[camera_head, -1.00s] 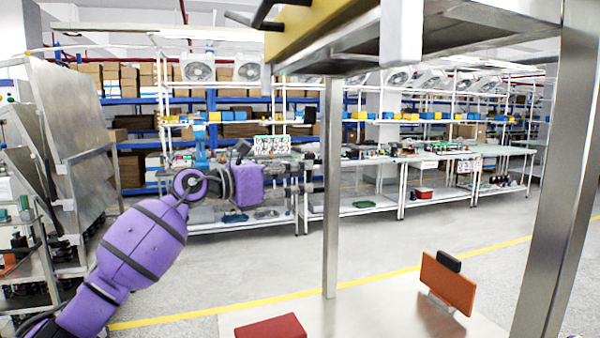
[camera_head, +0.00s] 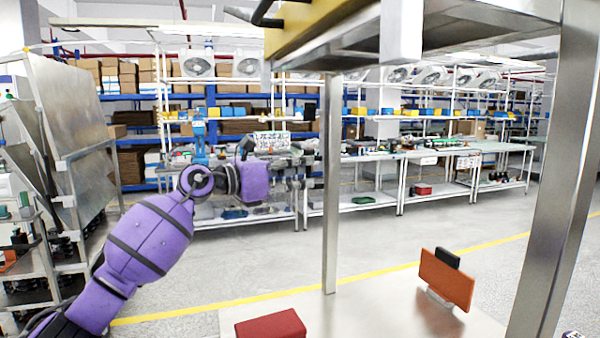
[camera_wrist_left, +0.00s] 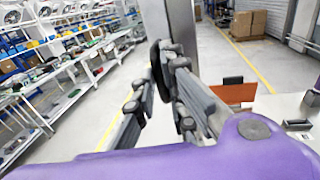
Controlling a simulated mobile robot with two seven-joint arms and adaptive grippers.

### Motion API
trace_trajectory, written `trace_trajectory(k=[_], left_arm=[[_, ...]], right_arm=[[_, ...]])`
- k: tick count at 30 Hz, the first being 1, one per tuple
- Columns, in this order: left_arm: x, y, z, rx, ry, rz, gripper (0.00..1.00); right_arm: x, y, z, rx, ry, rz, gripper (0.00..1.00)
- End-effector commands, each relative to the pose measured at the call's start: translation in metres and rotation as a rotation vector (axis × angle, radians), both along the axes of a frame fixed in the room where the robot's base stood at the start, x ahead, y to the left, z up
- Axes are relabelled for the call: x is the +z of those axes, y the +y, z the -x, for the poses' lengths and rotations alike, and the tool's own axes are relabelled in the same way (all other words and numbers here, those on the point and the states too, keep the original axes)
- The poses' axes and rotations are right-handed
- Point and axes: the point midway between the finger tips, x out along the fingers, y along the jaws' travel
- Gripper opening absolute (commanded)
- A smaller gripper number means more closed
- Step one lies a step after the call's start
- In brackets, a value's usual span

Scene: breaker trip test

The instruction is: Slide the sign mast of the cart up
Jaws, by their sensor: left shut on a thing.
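The cart's upright metal post (camera_head: 330,190) stands in the middle of the head view and also shows at the top of the left wrist view (camera_wrist_left: 172,28). I cannot tell for sure which part is the sliding sign mast. My left gripper (camera_head: 314,170) reaches in from the left to the post. In the left wrist view the gripper (camera_wrist_left: 162,82) is shut on a dark rounded piece (camera_wrist_left: 155,62) in front of the post. The fingers hide part of that piece. My right gripper is not in view.
An orange plate with a black block on top (camera_head: 446,280) and a red box (camera_head: 270,327) stand on the cart's lower deck (camera_head: 370,315). The upper shelf (camera_head: 480,30) overhangs. Metal racks (camera_head: 75,110) stand at the left. Open floor lies behind.

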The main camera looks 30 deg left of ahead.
Motion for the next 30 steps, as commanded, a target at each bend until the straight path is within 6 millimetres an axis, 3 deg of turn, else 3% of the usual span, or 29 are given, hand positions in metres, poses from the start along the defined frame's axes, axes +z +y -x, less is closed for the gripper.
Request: trace_trajectory(k=[8, 17, 18, 21, 30], left_arm=[[0.05, 0.002, 0.002, 0.004, -0.012, -0.005, 0.0], [0.049, 0.002, 0.001, 0.006, -0.012, 0.0, 0.0], [0.049, 0.002, 0.001, 0.006, -0.013, 0.0, 0.16], [0.048, 0.002, 0.001, 0.005, -0.009, 0.0, 0.29], [0.045, 0.001, 0.001, 0.003, -0.004, -0.001, 0.29]], right_arm=[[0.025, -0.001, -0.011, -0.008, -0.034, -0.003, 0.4], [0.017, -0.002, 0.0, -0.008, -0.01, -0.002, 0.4], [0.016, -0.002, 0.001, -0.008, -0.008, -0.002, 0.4], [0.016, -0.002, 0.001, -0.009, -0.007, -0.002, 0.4], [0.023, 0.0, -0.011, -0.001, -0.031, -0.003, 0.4]])
